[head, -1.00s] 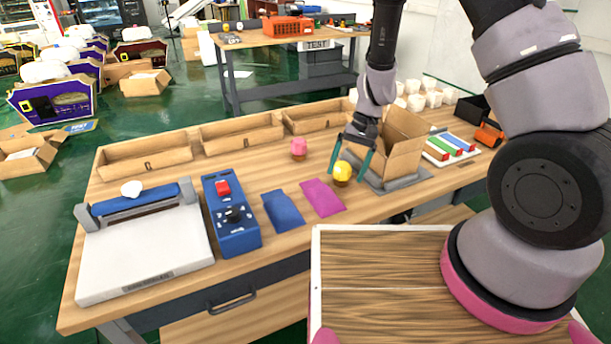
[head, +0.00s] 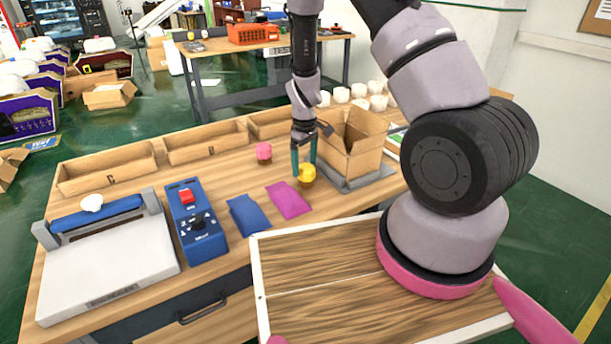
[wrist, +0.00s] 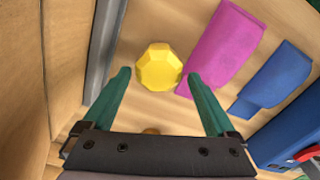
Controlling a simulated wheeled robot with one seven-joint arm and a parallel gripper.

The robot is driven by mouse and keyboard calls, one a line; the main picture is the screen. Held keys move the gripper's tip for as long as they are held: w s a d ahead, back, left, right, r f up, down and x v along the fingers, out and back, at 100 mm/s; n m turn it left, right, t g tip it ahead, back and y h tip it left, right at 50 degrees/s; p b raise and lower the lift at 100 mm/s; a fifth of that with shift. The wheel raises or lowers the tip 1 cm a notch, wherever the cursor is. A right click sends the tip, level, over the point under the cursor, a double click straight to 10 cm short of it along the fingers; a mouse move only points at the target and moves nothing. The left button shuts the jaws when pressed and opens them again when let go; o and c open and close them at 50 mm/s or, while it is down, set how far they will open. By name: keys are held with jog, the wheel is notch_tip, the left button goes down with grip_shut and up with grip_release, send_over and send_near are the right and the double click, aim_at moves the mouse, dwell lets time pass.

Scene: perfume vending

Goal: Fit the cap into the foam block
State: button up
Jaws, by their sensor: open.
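A yellow faceted cap (head: 307,174) stands on the wooden table in front of the open cardboard box, with a brownish part under it. It also shows in the wrist view (wrist: 158,67), between the two green fingers and near their tips. My gripper (head: 303,160) points down over the cap, open, with a finger on either side. In the wrist view there are gaps between the cap and both fingers. A pink cap-like piece (head: 264,152) stands to the left. I cannot make out a foam block for certain in either view.
The cardboard box (head: 352,142) stands on a grey base (head: 366,181) just right of my gripper. A magenta pouch (head: 288,200) and a blue pouch (head: 248,215) lie at the left front. A blue control box (head: 196,222) is farther left. Wooden trays (head: 206,141) line the back.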

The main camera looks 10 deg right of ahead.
aim_at(305, 165)
notch_tip(305, 165, down, 4)
jog(key=shift+d+r, duration=0.1)
jog(key=shift+r, duration=0.05)
jog(key=c, duration=1.3)
